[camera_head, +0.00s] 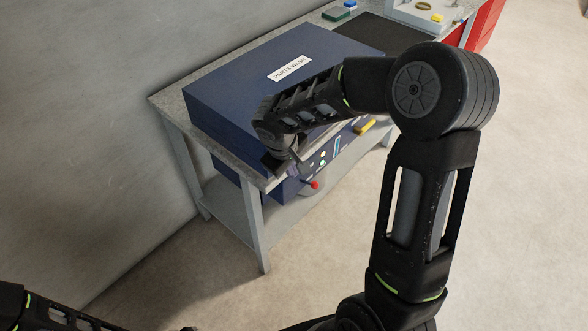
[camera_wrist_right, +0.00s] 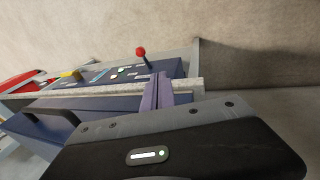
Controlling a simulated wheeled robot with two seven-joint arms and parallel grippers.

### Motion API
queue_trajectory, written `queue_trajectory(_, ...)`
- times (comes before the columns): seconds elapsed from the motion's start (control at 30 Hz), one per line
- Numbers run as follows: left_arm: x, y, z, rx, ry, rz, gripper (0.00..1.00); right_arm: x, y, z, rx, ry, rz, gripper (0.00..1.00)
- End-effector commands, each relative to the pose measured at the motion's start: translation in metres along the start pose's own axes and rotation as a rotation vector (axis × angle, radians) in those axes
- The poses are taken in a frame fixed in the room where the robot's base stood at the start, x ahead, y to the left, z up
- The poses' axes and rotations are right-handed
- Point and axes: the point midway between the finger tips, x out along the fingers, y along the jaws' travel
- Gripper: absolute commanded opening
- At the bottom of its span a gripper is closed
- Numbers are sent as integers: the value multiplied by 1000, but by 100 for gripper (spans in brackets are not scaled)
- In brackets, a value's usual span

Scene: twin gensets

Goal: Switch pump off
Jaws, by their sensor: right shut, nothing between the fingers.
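The blue parts wash unit (camera_head: 240,90) with a "PARTS WASH" label sits on a bench. A dark blue control panel (camera_head: 322,160) with small lit buttons is on its front, below the bench top's edge. A lever with a red knob (camera_head: 314,185) sticks out from the panel. The panel (camera_wrist_right: 118,73) and the red knob (camera_wrist_right: 141,52) also show in the right wrist view. My right gripper (camera_head: 292,171) is shut and empty, close to the panel's left end. Its purple-grey fingers (camera_wrist_right: 157,92) appear just below the lever in the wrist view; contact cannot be told.
The grey bench top (camera_head: 172,108) has a front edge close to my right gripper. A yellow item (camera_head: 365,126) is at the panel's right. A black mat (camera_head: 358,32) and a green block (camera_head: 336,14) lie farther back. A red cabinet (camera_head: 486,28) stands beyond. Floor in front is clear.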

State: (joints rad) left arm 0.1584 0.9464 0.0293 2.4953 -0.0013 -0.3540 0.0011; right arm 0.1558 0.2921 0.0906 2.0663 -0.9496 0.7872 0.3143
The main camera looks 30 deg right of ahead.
Motion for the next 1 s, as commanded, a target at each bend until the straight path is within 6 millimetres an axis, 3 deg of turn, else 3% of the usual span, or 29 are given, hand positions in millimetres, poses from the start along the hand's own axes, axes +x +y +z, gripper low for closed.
queue_trajectory(0.43,-7,2,1,-1,-2,-2,0,85,2,2,2,-5,-2,0)
queue_trajectory(0.7,-17,5,2,-4,-5,-5,0,103,24,15,1,-1,-1,0)
queue_trajectory(1.0,-17,5,2,-4,-5,-6,0,106,26,16,1,0,-1,0)
